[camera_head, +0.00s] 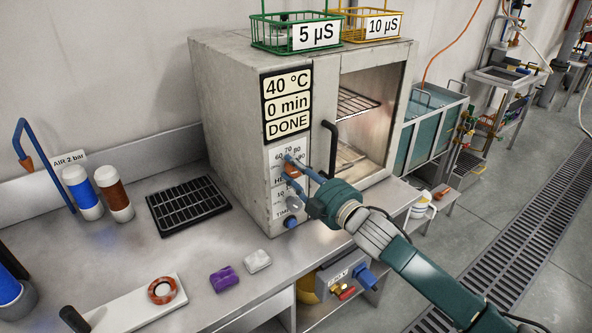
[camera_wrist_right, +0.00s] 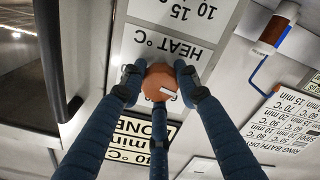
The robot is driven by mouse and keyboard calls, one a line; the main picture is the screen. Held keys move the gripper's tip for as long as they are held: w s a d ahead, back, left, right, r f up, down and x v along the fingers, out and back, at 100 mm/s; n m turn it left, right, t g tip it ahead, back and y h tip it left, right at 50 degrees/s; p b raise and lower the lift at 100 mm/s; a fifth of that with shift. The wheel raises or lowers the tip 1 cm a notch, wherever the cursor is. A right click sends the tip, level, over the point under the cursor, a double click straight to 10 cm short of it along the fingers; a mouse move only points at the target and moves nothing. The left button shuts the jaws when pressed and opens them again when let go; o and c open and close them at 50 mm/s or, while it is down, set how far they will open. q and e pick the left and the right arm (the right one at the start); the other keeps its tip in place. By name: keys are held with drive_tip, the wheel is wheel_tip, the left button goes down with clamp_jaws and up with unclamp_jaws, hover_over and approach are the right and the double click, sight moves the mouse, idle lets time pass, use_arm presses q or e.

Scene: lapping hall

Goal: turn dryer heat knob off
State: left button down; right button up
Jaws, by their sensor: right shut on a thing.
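The grey dryer (camera_head: 228,95) stands on the steel bench, its front showing a display (camera_head: 287,105) that reads 40 °C, 0 min, DONE. Below it is the heat scale with the copper-brown heat knob (camera_head: 292,171). My right gripper (camera_head: 290,164) is at the knob. In the right wrist view, its blue fingers (camera_wrist_right: 160,85) are closed around the round heat knob (camera_wrist_right: 158,78), which has a short white mark on its face. The upside-down HEAT °C label shows beside it; most scale numbers are hidden. The blue timer knob (camera_head: 291,221) is lower on the panel. My left gripper is not seen.
A black handle (camera_head: 331,150) stands close beside my right gripper, by the open dryer chamber (camera_head: 372,115). A black rack (camera_head: 188,205), a purple block (camera_head: 224,279) and a white block (camera_head: 257,261) lie on the bench. Wire baskets stand on top of the dryer.

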drive_tip(key=shift+f, duration=0.1)
drive_tip(key=o, duration=1.2)
drive_tip(key=shift+c, duration=0.2)
drive_tip(key=v, duration=1.2)
